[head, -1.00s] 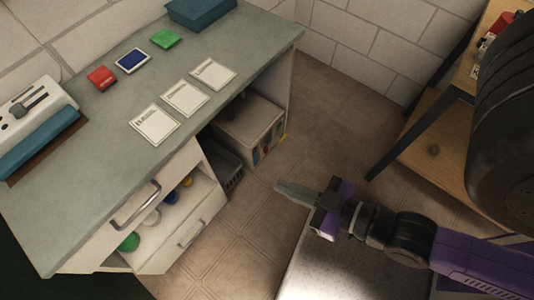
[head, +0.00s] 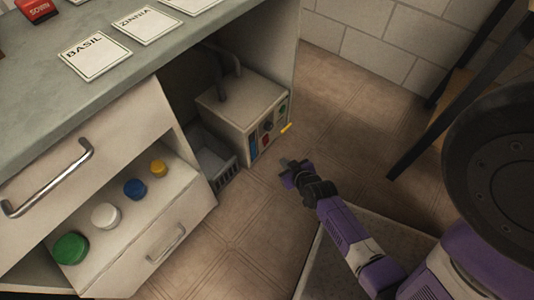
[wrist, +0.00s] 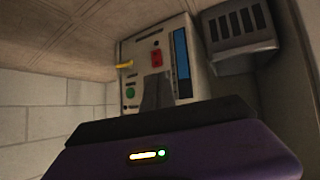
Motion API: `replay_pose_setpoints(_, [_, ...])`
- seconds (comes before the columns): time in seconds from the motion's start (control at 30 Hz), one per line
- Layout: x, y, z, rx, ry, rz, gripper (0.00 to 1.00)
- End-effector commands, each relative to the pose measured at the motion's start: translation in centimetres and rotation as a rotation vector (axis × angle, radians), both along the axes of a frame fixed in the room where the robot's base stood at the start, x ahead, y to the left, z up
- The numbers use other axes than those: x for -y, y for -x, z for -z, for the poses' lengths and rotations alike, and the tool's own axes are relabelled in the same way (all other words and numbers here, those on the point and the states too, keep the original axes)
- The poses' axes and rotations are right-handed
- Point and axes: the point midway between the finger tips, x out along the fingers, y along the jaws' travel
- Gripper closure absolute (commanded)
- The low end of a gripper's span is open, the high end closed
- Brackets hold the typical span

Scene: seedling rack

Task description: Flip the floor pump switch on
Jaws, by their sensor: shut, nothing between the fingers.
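The floor pump is a beige box (head: 228,113) with a dark handle on top, standing on the floor at the open bay under the bench. Its front panel faces right in the head view and carries a blue strip, a red part, a dark knob and a green button. A yellow lever (head: 286,128) sticks out at the panel's far end. In the wrist view the panel (wrist: 140,77) shows the red part (wrist: 157,59), green button (wrist: 130,93) and yellow lever (wrist: 125,64). My gripper (head: 286,164) is shut and empty, in front of the panel and apart from it; its fingers (wrist: 157,90) hide part of the panel.
A grey slotted crate (head: 222,175) stands beside the pump. An open drawer (head: 170,190) holds several coloured round caps. Seed cards lie on the bench top (head: 60,105). A dark table leg (head: 430,125) stands at right. The floor (head: 335,110) between is clear.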

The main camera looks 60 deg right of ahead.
Motion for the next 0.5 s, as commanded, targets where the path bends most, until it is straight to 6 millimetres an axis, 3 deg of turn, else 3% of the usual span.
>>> replay_pose_setpoints(0.03, [2.0, -0.4, 3.7, -0.005, -0.010, 0.031, 1.00])
replay_pose_setpoints(0.2, [6.7, -0.9, 9.1, -0.027, -0.050, 0.101, 1.00])
replay_pose_setpoints(0.33, [9.0, -0.9, 11.1, -0.036, -0.070, 0.131, 1.00])
replay_pose_setpoints(0.5, [10.0, -0.9, 11.9, -0.039, -0.082, 0.145, 1.00])
